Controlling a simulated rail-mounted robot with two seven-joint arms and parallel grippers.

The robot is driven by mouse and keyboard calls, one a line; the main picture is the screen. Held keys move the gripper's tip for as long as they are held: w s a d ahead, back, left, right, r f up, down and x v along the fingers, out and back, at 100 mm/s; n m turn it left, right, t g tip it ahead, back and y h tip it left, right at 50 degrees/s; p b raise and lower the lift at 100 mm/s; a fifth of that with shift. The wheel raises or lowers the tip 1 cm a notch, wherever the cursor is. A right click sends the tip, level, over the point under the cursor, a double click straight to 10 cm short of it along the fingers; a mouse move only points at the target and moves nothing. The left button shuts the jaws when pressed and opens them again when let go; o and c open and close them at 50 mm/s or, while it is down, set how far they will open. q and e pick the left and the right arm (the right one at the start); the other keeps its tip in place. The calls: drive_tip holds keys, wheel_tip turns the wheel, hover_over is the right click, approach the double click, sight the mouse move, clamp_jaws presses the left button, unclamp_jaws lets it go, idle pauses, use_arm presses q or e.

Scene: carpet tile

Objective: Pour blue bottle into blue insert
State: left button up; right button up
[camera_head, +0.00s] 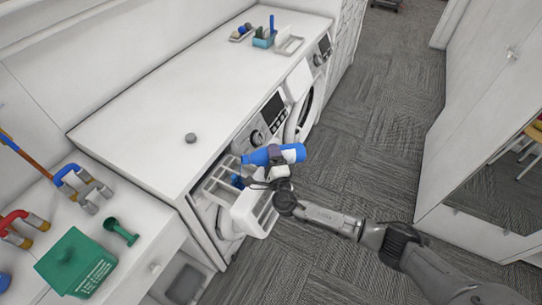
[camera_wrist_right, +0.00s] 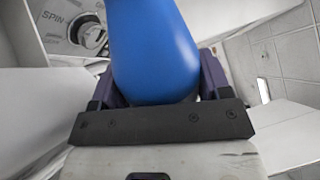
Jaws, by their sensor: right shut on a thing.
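My right gripper (camera_head: 277,170) is shut on the blue bottle (camera_head: 291,153) and holds it above the open detergent drawer (camera_head: 254,211) of the near washing machine. The bottle lies nearly level, its narrow end pointing left over the drawer. The blue insert (camera_head: 238,182) sits inside the drawer, below the bottle's narrow end and partly hidden. I cannot tell whether liquid is flowing. In the right wrist view the bottle (camera_wrist_right: 155,50) fills the space between the fingers; its mouth is out of sight. My left gripper is not in view.
A small grey round piece (camera_head: 191,138) lies on the white counter (camera_head: 150,125). A blue caddy (camera_head: 264,39) and trays stand at its far end. A green box (camera_head: 75,263) and coloured-handled tools are at left. Carpet on the right is open.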

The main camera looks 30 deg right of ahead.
idle(0.7)
drive_tip(key=shift+f+n, duration=0.15)
drive_tip(key=shift+n, duration=0.15)
idle(0.3)
idle(0.7)
drive_tip(key=shift+f+p, duration=0.15)
drive_tip(key=shift+p, duration=0.15)
idle(0.5)
drive_tip(key=shift+f+n, duration=0.15)
drive_tip(key=shift+n, duration=0.15)
idle(0.3)
drive_tip(key=shift+f, duration=0.1)
idle(0.6)
